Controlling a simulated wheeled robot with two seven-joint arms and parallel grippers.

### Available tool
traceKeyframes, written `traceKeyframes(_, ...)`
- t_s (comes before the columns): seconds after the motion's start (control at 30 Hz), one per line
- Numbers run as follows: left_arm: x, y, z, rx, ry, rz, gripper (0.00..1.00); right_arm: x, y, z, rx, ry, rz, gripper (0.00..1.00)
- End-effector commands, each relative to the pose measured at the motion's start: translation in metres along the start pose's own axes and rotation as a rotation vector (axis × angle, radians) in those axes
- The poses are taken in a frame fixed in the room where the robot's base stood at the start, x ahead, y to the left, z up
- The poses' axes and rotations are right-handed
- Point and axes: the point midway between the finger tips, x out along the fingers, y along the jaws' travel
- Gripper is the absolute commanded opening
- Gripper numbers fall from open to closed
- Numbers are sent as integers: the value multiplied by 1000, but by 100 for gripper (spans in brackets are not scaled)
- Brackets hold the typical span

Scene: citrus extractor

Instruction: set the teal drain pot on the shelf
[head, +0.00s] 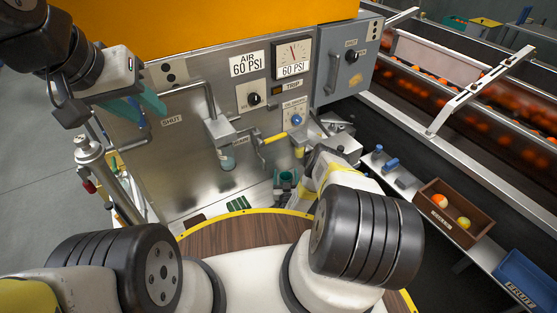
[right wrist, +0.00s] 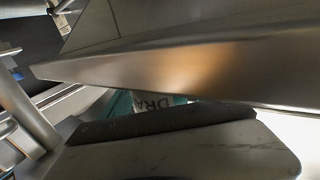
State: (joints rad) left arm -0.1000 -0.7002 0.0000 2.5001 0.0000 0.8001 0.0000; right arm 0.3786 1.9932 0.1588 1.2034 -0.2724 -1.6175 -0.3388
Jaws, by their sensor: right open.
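The teal drain pot (head: 284,181) appears small and low at the front of the steel machine in the head view. In the right wrist view, part of the teal pot (right wrist: 152,103) shows with the letters "DRA", between a metal edge and a dark bar. My right gripper (head: 299,193) is open beside the pot; its fingertips are mostly hidden, and I cannot tell whether they touch it. My left gripper (head: 140,98) is raised at the upper left, with teal wedge-like parts at its end; I cannot tell its jaw state. I cannot identify the shelf with certainty.
A broad metal sheet (right wrist: 180,60) passes close above the pot in the right wrist view. A yellow-handled valve (head: 273,139) and a spout (head: 219,130) project from the machine. A brown fruit box (head: 436,224) and a blue bin (head: 529,278) stand at right.

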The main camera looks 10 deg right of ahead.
Motion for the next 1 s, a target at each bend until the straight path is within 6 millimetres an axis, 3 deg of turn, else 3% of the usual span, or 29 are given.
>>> traceKeyframes(0.23, 0, 0, 0, 0, 0, 0, 36, 2, 0, 0, 0, 0, 0, 70)
traceKeyframes(0.57, 0, 0, 0, 0, 0, 0, 36, 1, 0, 0, 0, 0, 0, 7)
traceKeyframes(1.0, 0, 0, 0, 0, 0, 0, 36, 2, 0, -9, 0, 0, -1, 7)
